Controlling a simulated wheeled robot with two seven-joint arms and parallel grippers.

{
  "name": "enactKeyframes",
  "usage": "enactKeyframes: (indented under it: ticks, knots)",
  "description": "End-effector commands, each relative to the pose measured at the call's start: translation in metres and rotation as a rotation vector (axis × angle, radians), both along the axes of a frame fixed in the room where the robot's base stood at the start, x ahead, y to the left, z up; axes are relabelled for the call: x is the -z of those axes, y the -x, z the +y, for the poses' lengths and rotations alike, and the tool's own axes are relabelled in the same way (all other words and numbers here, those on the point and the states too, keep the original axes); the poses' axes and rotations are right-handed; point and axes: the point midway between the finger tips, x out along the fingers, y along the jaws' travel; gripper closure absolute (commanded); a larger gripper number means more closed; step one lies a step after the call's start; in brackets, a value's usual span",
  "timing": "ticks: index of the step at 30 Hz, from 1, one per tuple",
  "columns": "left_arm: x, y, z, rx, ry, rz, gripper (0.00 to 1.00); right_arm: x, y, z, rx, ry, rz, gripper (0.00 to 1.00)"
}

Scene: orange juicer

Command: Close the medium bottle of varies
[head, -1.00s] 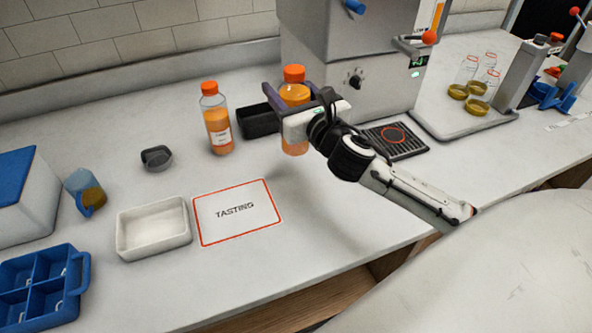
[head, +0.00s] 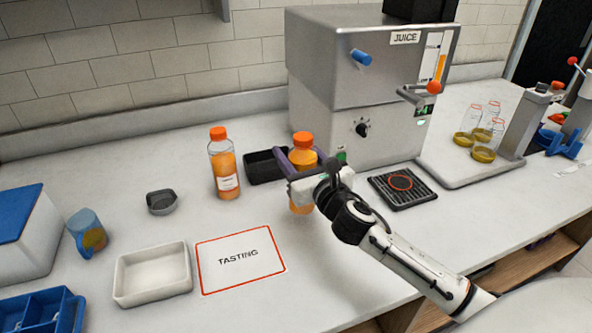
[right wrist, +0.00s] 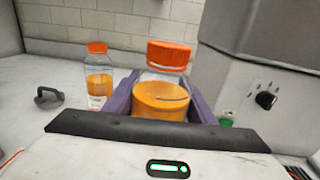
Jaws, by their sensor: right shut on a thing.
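A bottle of orange juice with an orange cap (head: 303,146) stands upright in my right gripper (head: 303,165), whose purple fingers are shut on its sides. In the right wrist view the held bottle (right wrist: 161,95) shows its orange cap on top and juice inside; whether the cap is fully tight cannot be told. A second, taller-looking orange-capped bottle (head: 223,165) with a white label stands to the left on the counter, apart from the gripper. It also shows in the right wrist view (right wrist: 98,80). My left gripper is not in view.
A black tray (head: 264,167) sits behind the bottles. The juice machine (head: 345,90) stands to the right, with a dark grille (head: 403,187) before it.

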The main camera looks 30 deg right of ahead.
Motion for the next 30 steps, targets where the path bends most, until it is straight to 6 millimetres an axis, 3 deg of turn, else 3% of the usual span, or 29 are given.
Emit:
enactKeyframes:
  ticks: [8,17,28,29,30]
  knots:
    - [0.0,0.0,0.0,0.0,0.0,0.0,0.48,-0.001,0.0,0.0,0.0,0.002,-0.005,1.0]
    - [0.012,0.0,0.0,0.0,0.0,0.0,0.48,0.035,0.0,0.0,0.001,-0.001,-0.003,1.0]
    - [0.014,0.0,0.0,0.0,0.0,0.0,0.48,0.037,0.0,0.0,0.0,0.003,-0.005,1.0]
    - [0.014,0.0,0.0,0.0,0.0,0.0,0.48,0.04,0.0,0.0,0.0,0.002,0.0,0.48]
    - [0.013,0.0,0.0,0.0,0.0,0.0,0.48,0.039,0.0,0.0,0.0,0.002,0.0,0.41]
